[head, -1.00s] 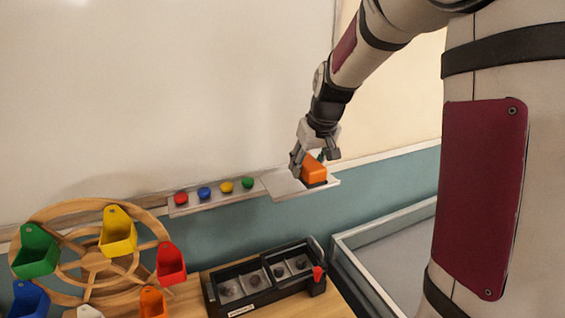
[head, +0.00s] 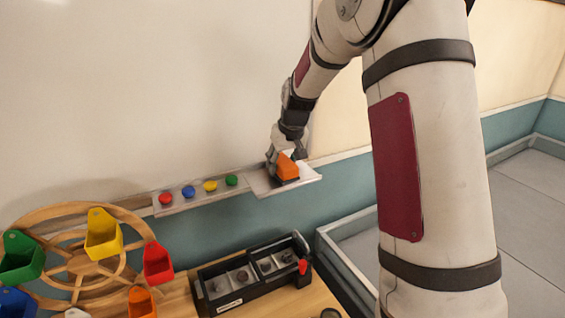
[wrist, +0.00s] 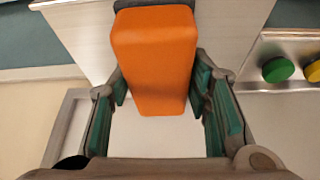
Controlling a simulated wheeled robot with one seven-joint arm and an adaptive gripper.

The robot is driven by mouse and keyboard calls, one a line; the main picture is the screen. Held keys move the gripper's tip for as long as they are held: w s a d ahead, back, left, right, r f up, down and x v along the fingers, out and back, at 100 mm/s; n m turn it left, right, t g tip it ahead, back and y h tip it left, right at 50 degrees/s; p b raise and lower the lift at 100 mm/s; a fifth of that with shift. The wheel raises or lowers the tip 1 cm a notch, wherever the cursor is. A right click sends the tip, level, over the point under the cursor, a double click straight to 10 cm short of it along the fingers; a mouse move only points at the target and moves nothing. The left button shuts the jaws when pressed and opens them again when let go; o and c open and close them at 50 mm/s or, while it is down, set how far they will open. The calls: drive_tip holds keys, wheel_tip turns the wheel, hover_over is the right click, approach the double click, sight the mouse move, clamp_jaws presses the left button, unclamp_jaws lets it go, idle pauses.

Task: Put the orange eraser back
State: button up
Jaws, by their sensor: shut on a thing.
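The orange eraser (head: 286,167) is at the light ledge (head: 260,182) below the whiteboard (head: 150,90). It has a dark underside. My gripper (head: 287,155) is shut on the eraser from above. In the wrist view the orange eraser (wrist: 154,60) sits between the two green-padded fingers of my gripper (wrist: 160,95), with the pale ledge (wrist: 85,35) behind it. I cannot tell whether the eraser's underside touches the ledge.
A strip with red, blue, yellow and green magnets (head: 231,180) lies left of the ledge. Below are a wooden wheel with coloured bins (head: 75,260) and a black compartment case (head: 250,275) on a wooden table. A pale-rimmed enclosure (head: 345,250) stands to the right.

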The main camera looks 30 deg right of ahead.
drive_tip(key=shift+f, duration=0.15)
drive_tip(key=o, duration=1.3)
drive_tip(key=shift+s+r, duration=0.1)
drive_tip(key=shift+r, duration=0.35)
drive_tip(key=b+v, duration=0.1)
drive_tip(key=v, duration=0.9)
drive_tip(key=shift+r, duration=0.15)
drive_tip(key=s+a+r, duration=0.3)
drive_tip(key=s+a, duration=0.1)
drive_tip(key=s, duration=0.3)
drive_tip(key=s+a+r, duration=0.3)
drive_tip(key=s+a, duration=0.2)
drive_tip(key=s, duration=0.2)
drive_tip(key=shift+n+t, duration=0.4)
drive_tip(key=shift+t, duration=0.1)
drive_tip(key=s+a+f, duration=0.1)
drive_tip(key=s, duration=0.4)
drive_tip(key=s+a+f, duration=0.1)
drive_tip(key=s+a, duration=0.1)
drive_tip(key=s, duration=0.3)
drive_tip(key=s+a+f, duration=0.2)
drive_tip(key=s, duration=0.3)
drive_tip(key=shift+s, duration=0.4)
